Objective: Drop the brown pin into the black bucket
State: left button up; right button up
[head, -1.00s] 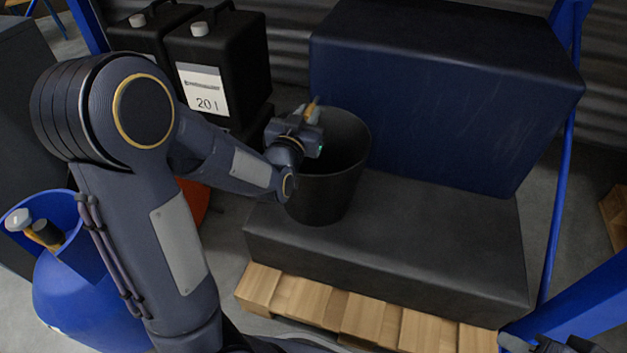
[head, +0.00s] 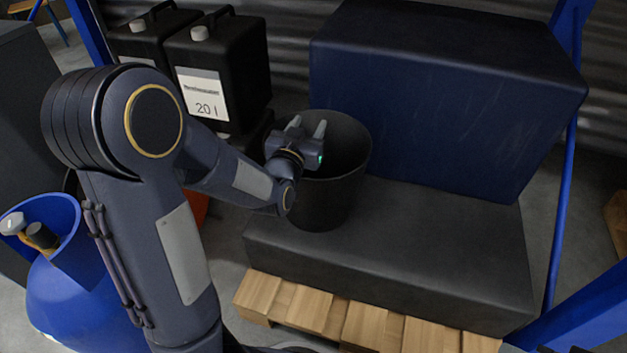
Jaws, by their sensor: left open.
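The black bucket (head: 328,205) stands upright on the dark block, near its left end. My left gripper (head: 307,127) is at the bucket's left rim, with its two grey fingers apart and pointing up and away in the picture, over the bucket's mouth. Nothing shows between the fingers. The brown pin is not in sight. The near wall and my gripper hide the bucket's floor, so I cannot tell what lies inside. My right gripper cannot be made out.
The dark block (head: 440,255) rests on a wooden pallet (head: 365,322). A big blue block (head: 440,105) stands behind the bucket. Black canisters (head: 235,70) stand at the back left. A blue container (head: 75,300) is at the lower left. Blue posts flank the bay.

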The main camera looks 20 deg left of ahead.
pick_arm(q)
jog(key=s+p, duration=0.1)
jog(key=s, duration=0.6)
jog(key=shift+s+d, duration=0.3)
jog(key=shift+d, duration=0.1)
jog(key=s+d+f+g+h, duration=0.1)
jog(key=s+d+g+h, duration=0.2)
jog(key=s+g, duration=0.55)
jog(key=s+d+f+g+h, duration=0.1)
jog(key=s+d+g+h, duration=0.2)
jog(key=s, duration=1.1)
notch_tip(320, 180, up, 36)
jog(key=p, duration=3.7)
jog(key=shift+a+g, duration=0.35)
jog(key=shift+g, duration=0.1)
